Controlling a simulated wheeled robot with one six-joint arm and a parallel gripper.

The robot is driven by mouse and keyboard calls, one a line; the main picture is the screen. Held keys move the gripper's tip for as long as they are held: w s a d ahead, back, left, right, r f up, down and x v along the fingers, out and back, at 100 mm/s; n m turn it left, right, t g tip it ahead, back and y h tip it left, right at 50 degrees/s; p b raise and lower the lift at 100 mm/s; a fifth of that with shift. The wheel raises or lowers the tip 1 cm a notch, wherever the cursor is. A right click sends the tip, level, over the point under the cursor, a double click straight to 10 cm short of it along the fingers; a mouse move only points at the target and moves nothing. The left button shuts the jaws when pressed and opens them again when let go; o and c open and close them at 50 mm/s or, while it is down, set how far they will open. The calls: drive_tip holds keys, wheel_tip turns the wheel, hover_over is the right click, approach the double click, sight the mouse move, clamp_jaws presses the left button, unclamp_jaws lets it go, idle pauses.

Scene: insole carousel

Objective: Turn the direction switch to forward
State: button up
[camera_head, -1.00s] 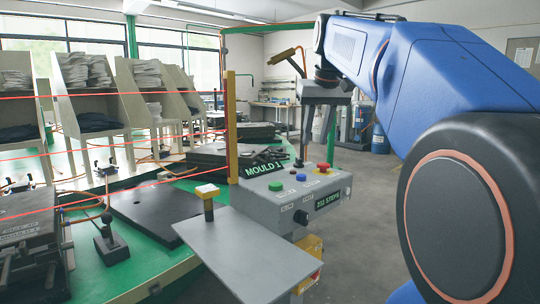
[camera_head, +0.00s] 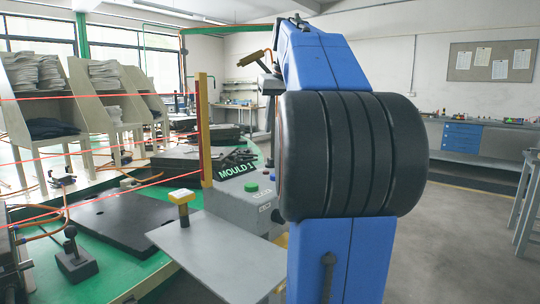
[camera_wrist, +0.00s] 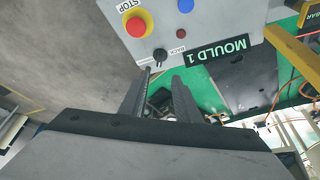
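The grey control box (camera_head: 245,210) stands at the front edge of the green table in the head view; my arm hides its right side. In the wrist view its panel (camera_wrist: 215,22) appears upside down. The direction switch is a small black knob (camera_wrist: 160,55) with a "BACK" label beside it; its exact setting is hard to read. My gripper (camera_wrist: 163,77) is open and empty. Its two dark fingers point at the panel, with the knob just beyond and between the tips, apparently not touching. My gripper is hidden in the head view.
A red stop button on yellow (camera_wrist: 136,24) sits near the switch, with a blue button (camera_wrist: 185,5) and a small red light or button (camera_wrist: 181,34). The "MOULD 1" sign (camera_head: 236,171) is beside them. A yellow post (camera_head: 205,130) and a grey plate (camera_head: 220,255) stand close by.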

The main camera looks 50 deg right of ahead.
sight(271, 158)
drive_tip(key=x, duration=1.2)
drive_tip(key=shift+s+f, duration=0.1)
drive_tip(key=shift+c, duration=0.6)
clamp_jaws()
